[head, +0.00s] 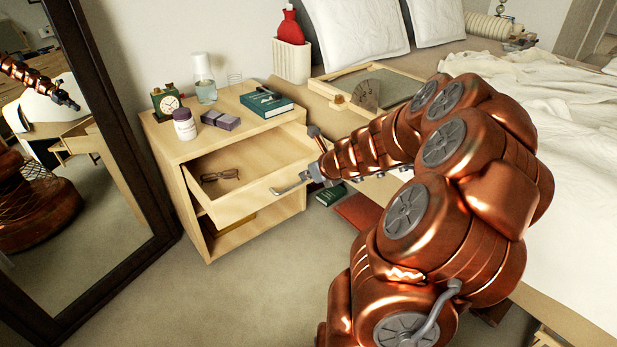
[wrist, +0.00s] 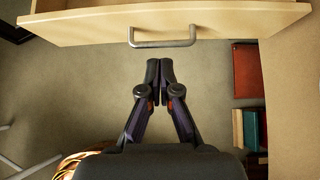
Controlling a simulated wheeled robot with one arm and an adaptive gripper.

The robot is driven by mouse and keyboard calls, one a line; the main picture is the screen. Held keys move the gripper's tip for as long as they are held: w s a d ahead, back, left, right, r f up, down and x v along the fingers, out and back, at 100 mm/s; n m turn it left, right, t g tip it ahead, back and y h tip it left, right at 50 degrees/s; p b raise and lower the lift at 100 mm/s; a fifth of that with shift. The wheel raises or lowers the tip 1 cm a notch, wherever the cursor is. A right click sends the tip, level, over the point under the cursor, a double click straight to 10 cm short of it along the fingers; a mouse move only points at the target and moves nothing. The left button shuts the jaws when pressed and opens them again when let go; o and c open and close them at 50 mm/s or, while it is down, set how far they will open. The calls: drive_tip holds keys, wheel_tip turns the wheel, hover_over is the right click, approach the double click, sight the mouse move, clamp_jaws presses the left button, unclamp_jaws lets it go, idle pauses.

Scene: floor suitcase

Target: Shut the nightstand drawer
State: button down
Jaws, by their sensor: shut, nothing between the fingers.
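The pale wooden nightstand (head: 240,232) stands left of the bed. Its upper drawer (head: 255,194) is pulled out, with a pair of glasses (head: 220,175) inside. The grey bar handle (head: 292,186) is on the drawer front; in the wrist view the drawer front (wrist: 80,26) spans the top, with the handle (wrist: 162,43) at its middle. My gripper (wrist: 160,62) is shut and empty. Its fingertips lie just below the handle in the wrist view, seemingly apart from it. In the head view my gripper (head: 314,174) is at the drawer's right front, partly hidden by my arm.
On the nightstand top are a clock (head: 169,103), a white jar (head: 184,124), a glass bottle (head: 204,80), small purple boxes (head: 220,120) and a green book (head: 266,102). A mirror (head: 110,120) stands left. Books (wrist: 248,128) lie at right below. The floor in front is clear.

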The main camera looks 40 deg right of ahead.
sight(284, 173)
drive_tip(key=w+f+b, duration=0.1)
drive_tip(key=w, duration=0.1)
drive_tip(key=w+f+b, duration=0.1)
drive_tip(key=w+f, duration=0.1)
drive_tip(key=w, duration=0.1)
drive_tip(key=w+f+b, duration=0.1)
drive_tip(key=w, duration=0.2)
drive_tip(key=shift+w+d+f, duration=0.2)
drive_tip(key=shift+d+f, duration=0.1)
drive_tip(key=shift+d, duration=0.05)
drive_tip(key=shift+w, duration=0.15)
drive_tip(key=shift+w+r, duration=0.1)
drive_tip(key=shift+r, duration=0.05)
